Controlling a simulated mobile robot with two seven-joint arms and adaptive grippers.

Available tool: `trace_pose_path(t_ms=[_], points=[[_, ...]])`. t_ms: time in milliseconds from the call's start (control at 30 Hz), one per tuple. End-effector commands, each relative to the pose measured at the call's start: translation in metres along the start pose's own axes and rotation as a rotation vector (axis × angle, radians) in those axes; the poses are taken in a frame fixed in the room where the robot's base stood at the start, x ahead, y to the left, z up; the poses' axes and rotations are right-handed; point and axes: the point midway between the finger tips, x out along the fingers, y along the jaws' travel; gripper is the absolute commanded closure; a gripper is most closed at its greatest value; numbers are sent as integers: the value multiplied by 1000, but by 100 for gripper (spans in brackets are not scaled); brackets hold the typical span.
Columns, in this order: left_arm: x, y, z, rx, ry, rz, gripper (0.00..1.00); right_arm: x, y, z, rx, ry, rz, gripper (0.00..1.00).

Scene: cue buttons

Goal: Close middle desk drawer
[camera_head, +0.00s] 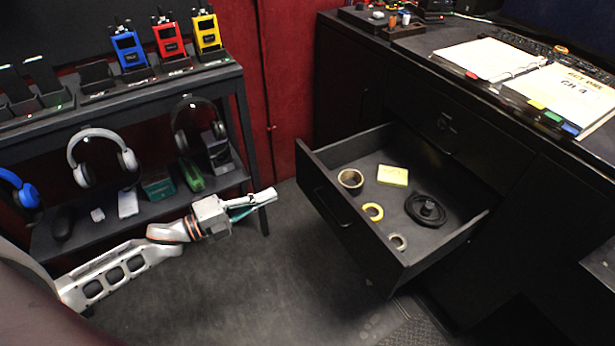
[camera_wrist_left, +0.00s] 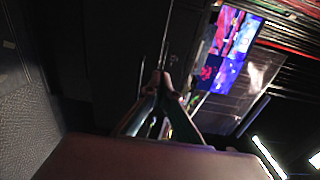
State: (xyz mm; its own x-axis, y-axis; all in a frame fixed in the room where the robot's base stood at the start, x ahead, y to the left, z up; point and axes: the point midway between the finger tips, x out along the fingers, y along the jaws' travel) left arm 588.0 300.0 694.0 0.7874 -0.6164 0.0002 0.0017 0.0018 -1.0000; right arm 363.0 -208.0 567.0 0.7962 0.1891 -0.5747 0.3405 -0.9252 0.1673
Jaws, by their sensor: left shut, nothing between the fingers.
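The middle desk drawer (camera_head: 347,225) is black and stands pulled well out of the black desk (camera_head: 485,145) in the head view. Its front panel with a bar handle faces left toward my left arm. My left gripper (camera_head: 274,194) is shut and empty. It is in front of the drawer's far left corner, with a gap between them in the picture. In the left wrist view the closed fingers (camera_wrist_left: 163,82) point at dark surfaces that I cannot clearly identify. My right gripper is not in view.
The drawer holds a tape roll (camera_head: 350,181), a yellow note pad (camera_head: 392,175), a coiled black cable (camera_head: 427,209) and small rings. A black shelf (camera_head: 150,205) with headphones and radios stands at left. An open binder (camera_head: 487,59) lies on the desk. The floor (camera_head: 270,285) before the drawer is clear.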

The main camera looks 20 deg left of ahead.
Motion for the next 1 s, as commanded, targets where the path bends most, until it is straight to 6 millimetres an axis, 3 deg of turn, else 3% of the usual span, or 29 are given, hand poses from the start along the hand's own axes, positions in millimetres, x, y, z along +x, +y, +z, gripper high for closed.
trace_pose_path(t_ms=[600, 800, 1000], points=[[106, 0, 0, -1, -1, -2, 100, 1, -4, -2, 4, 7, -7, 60], [129, 0, 0, -3, -2, 0, 100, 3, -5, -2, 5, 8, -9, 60], [136, 0, 0, -3, -2, 0, 100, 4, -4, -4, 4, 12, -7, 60]])
